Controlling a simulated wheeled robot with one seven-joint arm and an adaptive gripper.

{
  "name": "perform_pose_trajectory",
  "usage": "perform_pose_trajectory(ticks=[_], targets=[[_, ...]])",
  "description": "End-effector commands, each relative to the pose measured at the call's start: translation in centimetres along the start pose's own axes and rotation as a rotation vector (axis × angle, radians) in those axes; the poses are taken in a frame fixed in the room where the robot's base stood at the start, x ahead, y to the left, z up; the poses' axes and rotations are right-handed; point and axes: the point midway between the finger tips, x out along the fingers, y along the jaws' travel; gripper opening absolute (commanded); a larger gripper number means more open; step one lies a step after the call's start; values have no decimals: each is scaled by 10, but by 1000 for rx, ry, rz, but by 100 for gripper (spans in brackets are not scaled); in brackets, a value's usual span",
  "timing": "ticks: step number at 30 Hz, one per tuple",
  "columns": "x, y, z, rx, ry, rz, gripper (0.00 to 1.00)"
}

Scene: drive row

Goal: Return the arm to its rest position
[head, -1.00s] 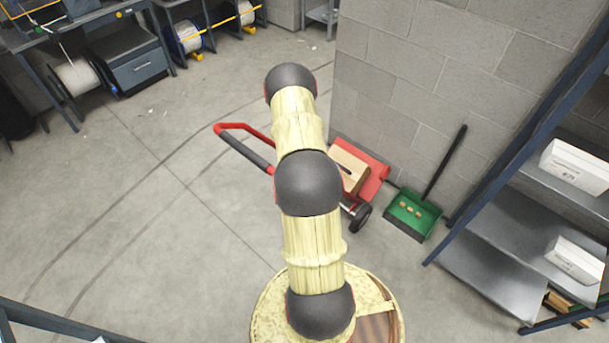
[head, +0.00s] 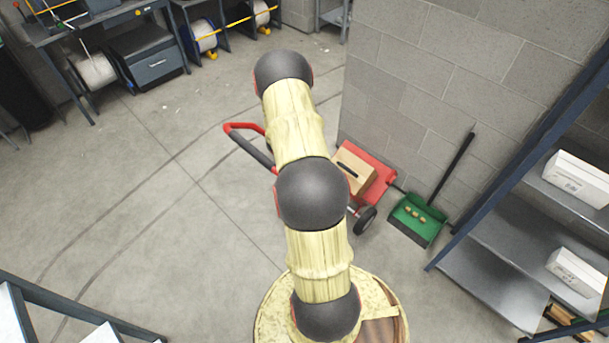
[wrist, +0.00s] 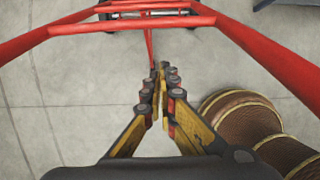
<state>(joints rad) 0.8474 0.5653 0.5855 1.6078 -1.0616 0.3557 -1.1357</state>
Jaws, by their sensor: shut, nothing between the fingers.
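My arm rises from my base in the middle of the head view and reaches up and away, with dark round joints and pale yellow links. In the head view my gripper is hidden behind the arm. In the wrist view my gripper (wrist: 160,85) shows with its yellow and dark fingers brought together, holding nothing. Beyond the fingers, the red frame of a hand truck (wrist: 268,55) spans the wrist view. The same hand truck (head: 377,172) shows in the head view, partly behind my arm, with a cardboard box (head: 353,170) on it.
A green dustpan (head: 416,220) stands by the block wall (head: 420,100). A metal shelf (head: 500,275) with white boxes is at the right. A workbench (head: 100,25) with cable reels is at the upper left. Open floor (head: 130,215) lies left of my arm.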

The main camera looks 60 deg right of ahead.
Motion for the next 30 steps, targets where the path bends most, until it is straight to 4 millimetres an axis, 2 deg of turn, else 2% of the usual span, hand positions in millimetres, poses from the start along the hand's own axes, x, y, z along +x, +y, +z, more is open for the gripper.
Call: perform_pose_trajectory(ticks=[4, 16, 24, 30], targets=[[-13, 0, 0, -1, 1, 0, 0], [-21, 0, 1, 0, 1, 0, 0], [-66, 0, 19, 0, 1, 0, 0], [-85, 0, 26, 0, 1, 0, 0]])
